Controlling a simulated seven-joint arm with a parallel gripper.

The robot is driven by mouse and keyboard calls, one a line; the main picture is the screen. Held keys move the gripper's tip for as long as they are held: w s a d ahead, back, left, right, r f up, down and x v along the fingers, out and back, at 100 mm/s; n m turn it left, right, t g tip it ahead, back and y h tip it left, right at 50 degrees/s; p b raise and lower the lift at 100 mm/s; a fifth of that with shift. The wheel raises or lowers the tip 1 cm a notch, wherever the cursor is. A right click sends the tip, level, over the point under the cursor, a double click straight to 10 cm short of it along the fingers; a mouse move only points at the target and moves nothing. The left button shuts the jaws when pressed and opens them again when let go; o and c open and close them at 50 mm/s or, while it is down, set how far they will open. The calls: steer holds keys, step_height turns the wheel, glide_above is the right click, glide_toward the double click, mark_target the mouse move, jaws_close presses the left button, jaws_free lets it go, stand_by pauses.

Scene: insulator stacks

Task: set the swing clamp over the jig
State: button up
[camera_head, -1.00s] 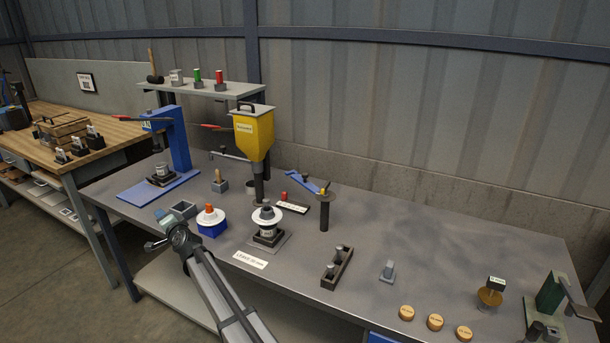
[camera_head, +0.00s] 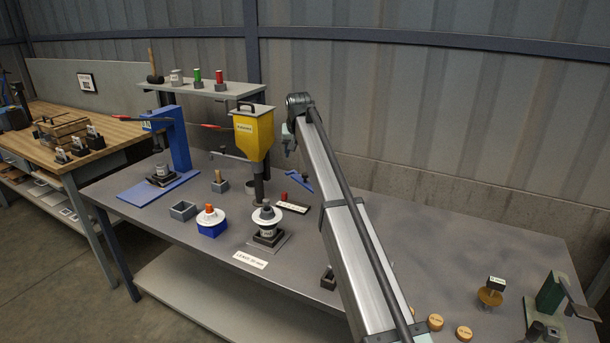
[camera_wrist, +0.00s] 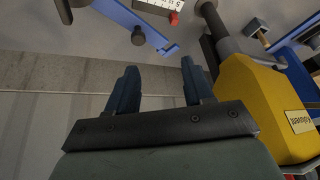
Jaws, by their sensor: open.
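The swing clamp (camera_head: 299,180) is a blue bar with a dark knob. It lies behind the jig, to its right, and my arm hides its post and right part. In the wrist view the blue bar (camera_wrist: 118,14) crosses the top, its tip ahead of my fingers. The jig (camera_head: 268,238) is a dark block on a grey plate, holding a white disc stack with a grey cap. The clamp bar is not over it. My gripper (camera_wrist: 158,80) is open with nothing between its fingers, apart from the bar. In the head view it is above and behind the clamp.
A yellow hopper (camera_head: 252,135) stands behind the jig, and close right of my fingers in the wrist view (camera_wrist: 255,110). A blue press (camera_head: 178,140) stands left. A blue block with a white disc (camera_head: 210,221) sits left of the jig. My arm covers the table's middle.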

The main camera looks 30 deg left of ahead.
mark_target(305, 173)
steer(key=shift+h, duration=0.4)
steer(key=x, duration=0.4)
steer(key=w+d+x, duration=0.1)
steer(key=x, duration=0.3)
steer(key=d+x, duration=0.1)
steer(key=x, duration=0.3)
steer(key=shift+w+d+f, duration=0.2)
steer(key=shift+w, duration=0.1)
jaws_close()
